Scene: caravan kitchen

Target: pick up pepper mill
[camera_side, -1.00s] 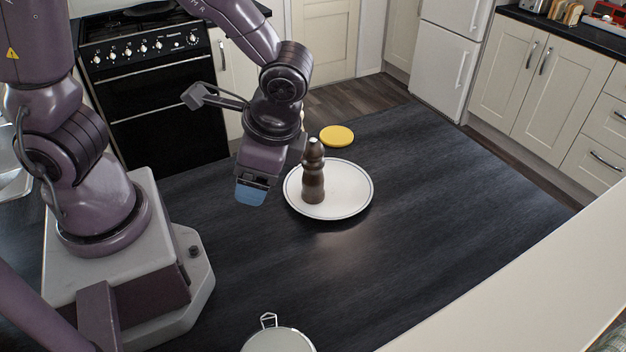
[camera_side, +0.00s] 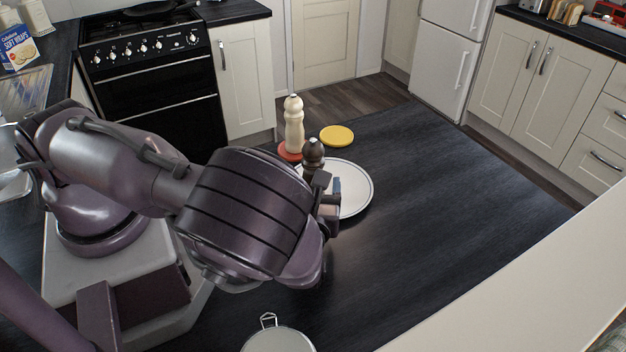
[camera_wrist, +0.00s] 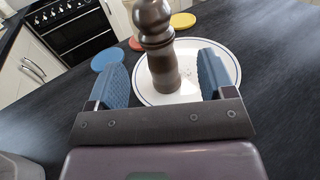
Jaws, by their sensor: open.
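The dark brown pepper mill (camera_side: 313,154) stands upright on a white plate (camera_side: 357,193) with a dark rim. In the side view my arm and gripper hide its lower part. In the wrist view the mill (camera_wrist: 158,45) stands between the two blue finger pads of my gripper (camera_wrist: 165,80), with a gap on each side. The gripper is open and low over the near side of the plate (camera_wrist: 236,68). In the side view most of the gripper (camera_side: 328,195) is hidden by my wrist.
A cream mill (camera_side: 294,125) stands on a red disc (camera_side: 289,153) behind the plate. A yellow disc (camera_side: 337,136) lies to its right. A blue disc (camera_wrist: 107,58) shows in the wrist view. A lidded pot (camera_side: 278,341) sits at the front. The right side of the dark tabletop is clear.

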